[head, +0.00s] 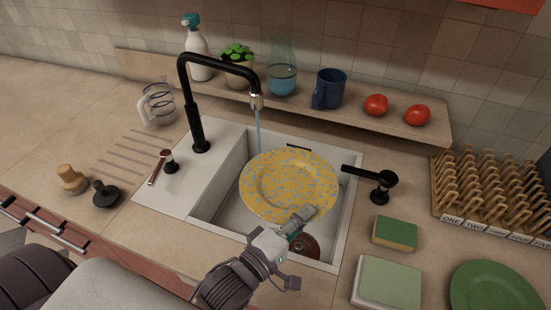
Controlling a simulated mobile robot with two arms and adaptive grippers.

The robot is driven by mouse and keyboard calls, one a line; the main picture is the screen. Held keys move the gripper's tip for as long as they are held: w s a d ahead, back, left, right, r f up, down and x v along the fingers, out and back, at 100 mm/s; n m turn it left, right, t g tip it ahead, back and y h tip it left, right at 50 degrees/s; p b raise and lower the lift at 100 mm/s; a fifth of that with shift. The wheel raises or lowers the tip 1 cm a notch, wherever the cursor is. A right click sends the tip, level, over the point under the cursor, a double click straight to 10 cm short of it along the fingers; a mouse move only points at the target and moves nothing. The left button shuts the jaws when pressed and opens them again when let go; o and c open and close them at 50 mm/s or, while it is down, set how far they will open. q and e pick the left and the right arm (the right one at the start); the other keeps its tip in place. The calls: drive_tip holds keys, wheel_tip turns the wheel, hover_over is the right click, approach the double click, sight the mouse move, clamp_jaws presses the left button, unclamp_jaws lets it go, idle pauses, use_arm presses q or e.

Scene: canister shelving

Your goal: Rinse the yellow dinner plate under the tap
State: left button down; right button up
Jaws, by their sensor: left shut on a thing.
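The yellow dinner plate (287,188), speckled with blue-grey, is over the white sink (228,213), tilted towards me. My left gripper (303,217) is shut on its near right rim. The black tap (187,95) arches over the sink from the back left. A thin blue stream of water (257,130) falls from its spout towards the plate's far left edge. Whether the water lands on the plate or just behind it is hard to tell. My right gripper does not show.
A black lever (380,184) stands right of the sink. A sponge (395,233), a pale green block (387,283) and a green plate (497,289) lie at the right, near a wooden rack (490,190). A glass jug (158,104) stands left. The back ledge holds a mug (328,90) and tomatoes (376,105).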

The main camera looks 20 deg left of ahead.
use_arm(q)
drive_tip(key=shift+r, duration=0.2)
drive_tip(key=s+d+r+p, duration=0.3)
drive_tip(key=r+p, duration=0.1)
drive_tip(key=shift+s+d, duration=0.3)
idle(0.4)
drive_tip(key=shift+f, duration=0.1)
